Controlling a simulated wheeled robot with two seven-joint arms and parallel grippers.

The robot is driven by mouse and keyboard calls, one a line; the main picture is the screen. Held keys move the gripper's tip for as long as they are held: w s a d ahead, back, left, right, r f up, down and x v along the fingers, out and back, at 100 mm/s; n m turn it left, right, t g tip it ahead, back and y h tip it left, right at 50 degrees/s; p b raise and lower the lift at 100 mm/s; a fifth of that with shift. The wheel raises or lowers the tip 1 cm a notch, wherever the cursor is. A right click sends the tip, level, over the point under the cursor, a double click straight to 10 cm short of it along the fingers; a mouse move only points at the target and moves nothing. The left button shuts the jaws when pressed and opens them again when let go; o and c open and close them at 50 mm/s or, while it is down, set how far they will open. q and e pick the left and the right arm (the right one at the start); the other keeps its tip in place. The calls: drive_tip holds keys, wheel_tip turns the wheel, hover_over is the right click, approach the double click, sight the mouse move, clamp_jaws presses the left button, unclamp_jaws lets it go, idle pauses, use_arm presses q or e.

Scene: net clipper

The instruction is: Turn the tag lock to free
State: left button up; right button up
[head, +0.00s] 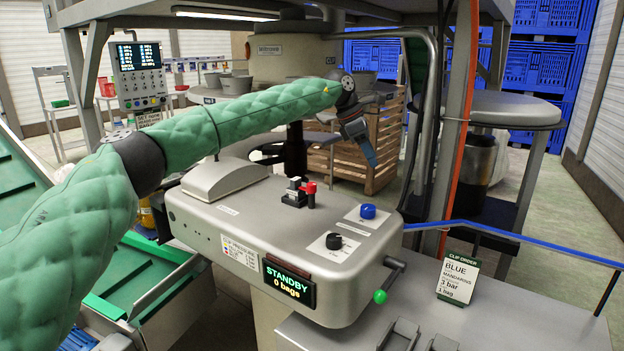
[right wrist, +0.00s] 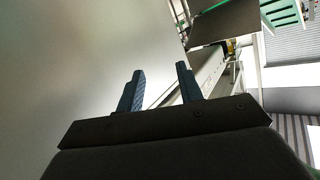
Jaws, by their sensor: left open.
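A grey clipper machine (head: 275,225) carries several controls, and I cannot read which one is named the tag lock. A black knob (head: 334,241) sits on a white plate near the front right of its top. A blue button (head: 368,211) sits on another plate behind it.
The machine's display (head: 288,286) reads STANDBY, 0 bags. A crank with a green ball (head: 380,296) sticks out at the right end. A clip order card (head: 458,280) reading BLUE stands on the grey bench. A blue line (head: 500,232) and frame posts stand at right.

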use_arm(q)
drive_tip(key=w+a+f+y, duration=0.1)
drive_tip(key=w+a+f, duration=0.1)
drive_tip(key=w+a, duration=0.3)
drive_tip(key=m+t+y, duration=0.1)
drive_tip(key=m+y, duration=0.3)
drive_tip(key=m, duration=0.3)
hover_over(311, 184)
drive_tip(key=shift+w+f, duration=0.2)
drive_tip(key=shift+f, duration=0.55)
drive_tip(key=shift+s+a+m, duration=0.1)
drive_tip(key=shift+m, duration=0.2)
drive_tip(key=shift+f+m, duration=0.15)
drive_tip(key=shift+m, duration=0.15)
drive_tip(key=shift+f+p, duration=0.5)
drive_tip(key=shift+f, duration=3.25)
use_arm(e)
drive_tip(key=s+f+n+g+h, duration=0.1)
drive_tip(key=s+f+g, duration=0.8)
drive_tip(key=shift+s+d+f, duration=0.15)
drive_tip(key=shift+s+f, duration=0.1)
drive_tip(key=shift+f, duration=0.15)
use_arm(q)
drive_tip(key=c, duration=1)
drive_tip(key=shift+o, duration=0.2)
